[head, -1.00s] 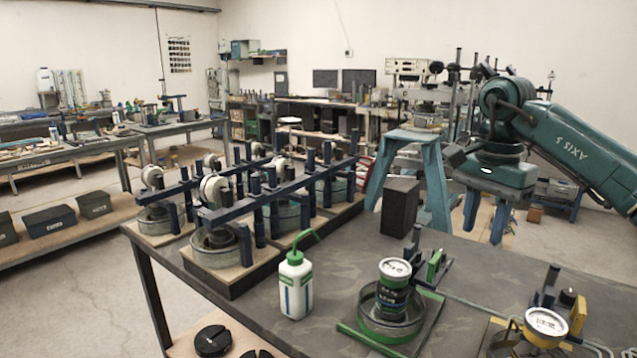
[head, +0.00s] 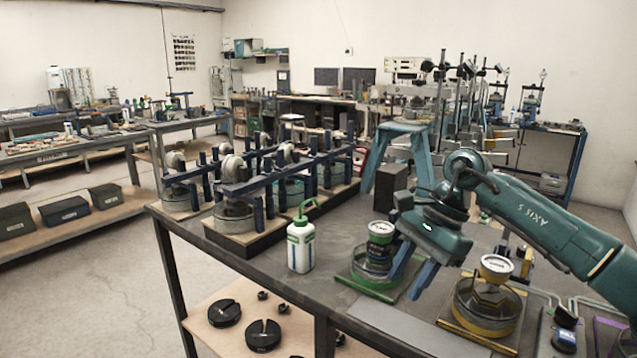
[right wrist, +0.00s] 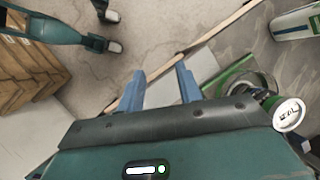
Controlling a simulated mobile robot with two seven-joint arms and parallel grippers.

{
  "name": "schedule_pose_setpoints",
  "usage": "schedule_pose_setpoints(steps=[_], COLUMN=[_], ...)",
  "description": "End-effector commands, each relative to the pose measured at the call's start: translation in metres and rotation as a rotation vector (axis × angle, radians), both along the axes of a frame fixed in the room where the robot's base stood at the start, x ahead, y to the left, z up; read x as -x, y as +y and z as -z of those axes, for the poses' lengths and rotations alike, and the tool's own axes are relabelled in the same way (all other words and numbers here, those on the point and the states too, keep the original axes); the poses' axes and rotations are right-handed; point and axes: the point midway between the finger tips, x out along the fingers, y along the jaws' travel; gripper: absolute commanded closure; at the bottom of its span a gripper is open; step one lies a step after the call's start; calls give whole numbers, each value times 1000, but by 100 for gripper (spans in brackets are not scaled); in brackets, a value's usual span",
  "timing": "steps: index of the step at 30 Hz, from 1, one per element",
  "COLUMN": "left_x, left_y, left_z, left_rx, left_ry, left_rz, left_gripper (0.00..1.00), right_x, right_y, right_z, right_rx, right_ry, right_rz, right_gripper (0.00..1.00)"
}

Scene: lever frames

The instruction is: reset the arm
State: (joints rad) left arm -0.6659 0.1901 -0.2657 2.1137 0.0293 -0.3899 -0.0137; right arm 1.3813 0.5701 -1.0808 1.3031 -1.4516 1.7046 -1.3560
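My right arm, teal, comes in from the right in the head view. Its gripper (head: 403,283) points down, open and empty, beside the green-based cell with a round dial (head: 381,232). The blue fingers (right wrist: 160,72) stand apart in the right wrist view with nothing between them. The green-based cell's dial (right wrist: 288,114) shows there at the right. A yellow cell with a dial (head: 496,268) stands right of the gripper. Lever frames with dark blue beams (head: 290,172) stand on the table's left part. My left gripper is not in view.
A white bottle with green spout (head: 300,247) stands on the dark table (head: 335,272), near its front edge. A black block (head: 389,187) stands behind. Slotted black weights (head: 224,313) lie on the shelf below. Open floor lies front left.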

Motion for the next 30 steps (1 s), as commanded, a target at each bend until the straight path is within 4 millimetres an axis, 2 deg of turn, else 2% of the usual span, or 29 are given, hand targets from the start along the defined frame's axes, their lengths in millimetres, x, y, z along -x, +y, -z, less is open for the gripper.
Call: schedule_pose_setpoints(steps=[1,3,6,9,12,16,20,23,26,27,30], left_x=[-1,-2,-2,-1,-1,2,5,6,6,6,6], left_y=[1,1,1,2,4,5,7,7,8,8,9], left_z=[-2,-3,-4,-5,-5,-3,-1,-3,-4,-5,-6], left_rx=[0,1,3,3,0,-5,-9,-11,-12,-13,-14], left_ry=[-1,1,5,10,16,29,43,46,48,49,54], left_rz=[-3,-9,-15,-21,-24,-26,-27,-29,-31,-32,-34], left_gripper=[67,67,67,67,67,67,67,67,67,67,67], right_x=[11,27,53,75,88,91,85,81,88,94,121], right_y=[26,64,115,153,174,179,160,134,103,90,59], right_z=[16,32,43,41,34,28,40,66,106,125,176], right_rx=[-96,-249,-491,-725,-935,-1170,-1357,-1468,-1548,1450,1152], right_ry=[52,139,313,530,782,1151,1552,1876,2204,-2157,-1906], right_rz=[13,59,165,308,482,744,1042,1289,1548,-1527,-1381], right_gripper=[65,65,65,65,65,65,65,65,65,65,65])
